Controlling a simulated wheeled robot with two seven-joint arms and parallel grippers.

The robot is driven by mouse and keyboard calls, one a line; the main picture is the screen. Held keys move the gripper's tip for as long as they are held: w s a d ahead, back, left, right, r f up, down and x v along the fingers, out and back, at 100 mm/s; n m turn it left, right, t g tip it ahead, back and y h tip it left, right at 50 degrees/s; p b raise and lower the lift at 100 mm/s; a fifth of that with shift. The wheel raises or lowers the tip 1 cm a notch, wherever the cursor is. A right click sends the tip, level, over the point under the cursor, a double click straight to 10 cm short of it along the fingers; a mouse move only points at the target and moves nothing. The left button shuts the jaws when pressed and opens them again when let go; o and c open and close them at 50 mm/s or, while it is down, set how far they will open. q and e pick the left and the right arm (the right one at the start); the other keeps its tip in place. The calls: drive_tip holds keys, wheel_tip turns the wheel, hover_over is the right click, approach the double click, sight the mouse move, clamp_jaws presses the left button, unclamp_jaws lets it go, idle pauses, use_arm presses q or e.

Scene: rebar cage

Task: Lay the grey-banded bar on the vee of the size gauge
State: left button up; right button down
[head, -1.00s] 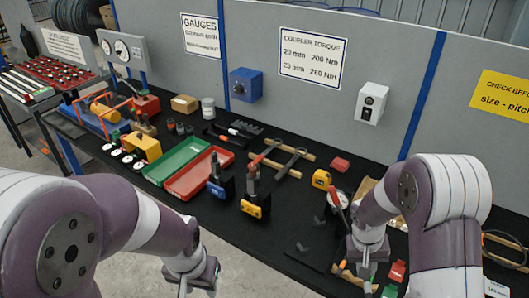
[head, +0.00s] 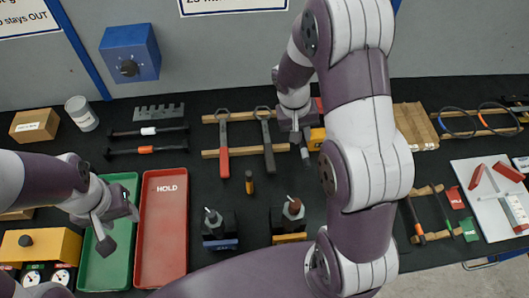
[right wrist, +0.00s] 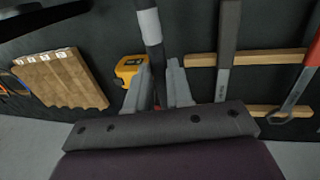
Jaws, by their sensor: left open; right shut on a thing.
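My right gripper (head: 300,132) is shut on a dark bar with a grey band (right wrist: 149,22). In the right wrist view the bar stands out from between the fingers (right wrist: 162,85). In the head view the gripper is above the table, beside the yellow tape measure (head: 317,138), and the bar is mostly hidden. My left gripper (head: 118,228) is open and empty over the green tray. A white board with red vee-shaped arms and a scale (head: 515,212) lies at the far right, apart from the bar; I cannot tell surely that it is the size gauge.
A green tray (head: 122,184) and red HOLD tray (head: 162,225) lie at left. Two wrenches (head: 224,150) rest on wooden strips. Two upright tools (head: 290,225) stand near the front. A notched wooden block (head: 415,125) lies right of my arm, which hides part of the table.

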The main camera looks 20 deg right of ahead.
drive_tip(key=shift+a+f, duration=0.2)
drive_tip(key=shift+f, duration=0.95)
hover_over(299, 162)
wheel_tip(299, 162, down, 4)
drive_tip(key=shift+a+f, duration=0.1)
drive_tip(key=shift+a, duration=0.05)
drive_tip(key=f, duration=0.2)
drive_tip(key=shift+w+f, duration=0.3)
drive_tip(key=shift+f, duration=0.1)
drive_tip(key=shift+w+a+f, duration=0.1)
drive_tip(key=shift+w+a, duration=0.05)
drive_tip(key=shift+s+f, duration=0.1)
drive_tip(key=shift+s, duration=0.1)
drive_tip(key=shift+f+b, duration=0.2)
drive_tip(key=shift+b, duration=0.15)
drive_tip(key=c, duration=1.3)
unclamp_jaws()
drive_tip(key=shift+s+r, duration=0.1)
drive_tip(key=shift+s, duration=0.05)
use_arm(q)
drive_tip(key=shift+s+d, duration=0.15)
drive_tip(key=shift+s, duration=0.35)
